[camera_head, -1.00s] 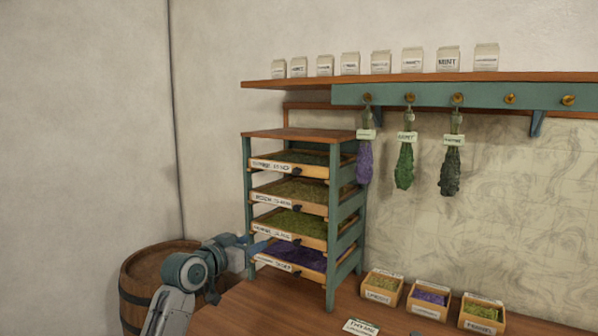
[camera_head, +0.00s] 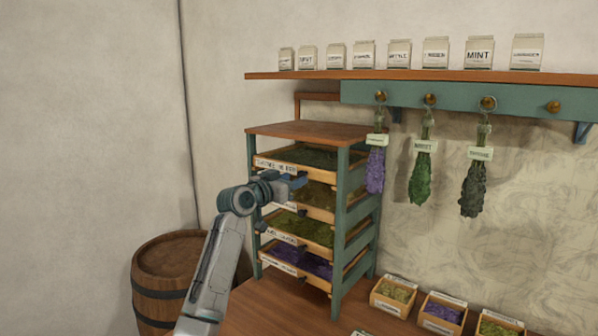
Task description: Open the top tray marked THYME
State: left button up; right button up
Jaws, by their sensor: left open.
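The drying rack (camera_head: 341,215) is a teal frame with a wooden top, standing on the wooden counter. Its top tray (camera_head: 277,166) has a pale label on the front edge, too small to read surely, and holds dark green herbs. It sits inside the rack. My left gripper (camera_head: 298,182) is open, just below the top tray's front edge, in front of the second tray (camera_head: 318,212). Whether it touches either tray I cannot tell. My wrist hides part of the second tray's label. My right gripper is not in view.
Two lower trays (camera_head: 301,228) (camera_head: 305,262) sit in the rack. A barrel (camera_head: 165,275) stands left of the counter. Herb bunches (camera_head: 421,172) hang from pegs at right. Small herb boxes (camera_head: 443,312) stand on the counter. Paper packets (camera_head: 436,53) line the shelf above.

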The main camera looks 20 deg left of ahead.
aim_at(300, 176)
pick_arm(q)
jog(key=shift+p+x, duration=0.45)
jog(key=shift+x, duration=0.95)
jog(key=shift+w+r, duration=0.1)
jog(key=shift+w, duration=0.15)
grip_shut()
